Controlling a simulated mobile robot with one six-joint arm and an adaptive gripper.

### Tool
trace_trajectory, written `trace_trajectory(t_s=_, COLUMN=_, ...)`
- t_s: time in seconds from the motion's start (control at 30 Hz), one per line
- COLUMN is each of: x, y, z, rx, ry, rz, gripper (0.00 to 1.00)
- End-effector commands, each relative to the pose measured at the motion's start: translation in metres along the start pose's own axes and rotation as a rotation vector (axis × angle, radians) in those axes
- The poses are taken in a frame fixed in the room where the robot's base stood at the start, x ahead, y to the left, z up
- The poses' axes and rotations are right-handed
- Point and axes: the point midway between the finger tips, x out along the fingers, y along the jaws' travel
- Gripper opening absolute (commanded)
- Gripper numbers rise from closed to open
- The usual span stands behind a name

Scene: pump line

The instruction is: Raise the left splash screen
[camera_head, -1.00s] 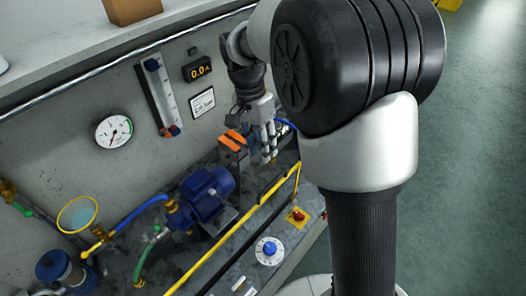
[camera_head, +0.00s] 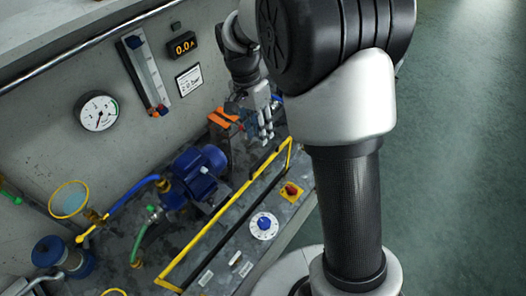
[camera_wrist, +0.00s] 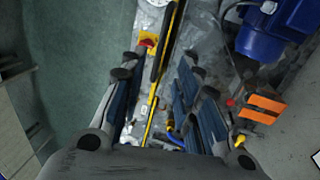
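A yellow-framed splash screen (camera_head: 222,209) runs along the front of the bench in the head view. Its panel is clear or hard to see, and a dark bar lies along it. In the wrist view the yellow rail (camera_wrist: 150,118) and a black bar (camera_wrist: 161,52) run lengthwise between my fingers. My gripper (camera_head: 266,134) is above the far right end of the frame, with its fingers pointing down. In the wrist view my gripper (camera_wrist: 160,75) has its fingers spread apart, with nothing held. I cannot tell how high it is above the rail.
A blue pump motor (camera_head: 199,170) and an orange-topped block (camera_head: 223,118) stand behind the frame. A red knob on a yellow plate (camera_head: 291,190) and a blue dial (camera_head: 264,225) are on the front panel. Open floor (camera_head: 462,150) lies to the right.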

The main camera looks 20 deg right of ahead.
Motion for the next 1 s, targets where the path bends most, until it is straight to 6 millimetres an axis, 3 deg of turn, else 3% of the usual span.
trace_trajectory(t_s=0.03, x=0.014, y=0.0, z=0.0, rx=0.0, ry=-0.002, rz=0.004, gripper=0.3)
trace_trajectory(t_s=0.2, x=0.048, y=0.0, z=0.0, rx=0.0, ry=-0.001, rz=0.003, gripper=0.3)
trace_trajectory(t_s=0.4, x=0.074, y=0.0, z=0.0, rx=0.0, ry=0.0, rz=0.002, gripper=0.3)
trace_trajectory(t_s=0.8, x=0.081, y=0.0, z=0.0, rx=0.001, ry=0.001, rz=-0.001, gripper=0.3)
trace_trajectory(t_s=1.0, x=0.081, y=0.0, z=0.0, rx=0.0, ry=0.001, rz=-0.001, gripper=0.18)
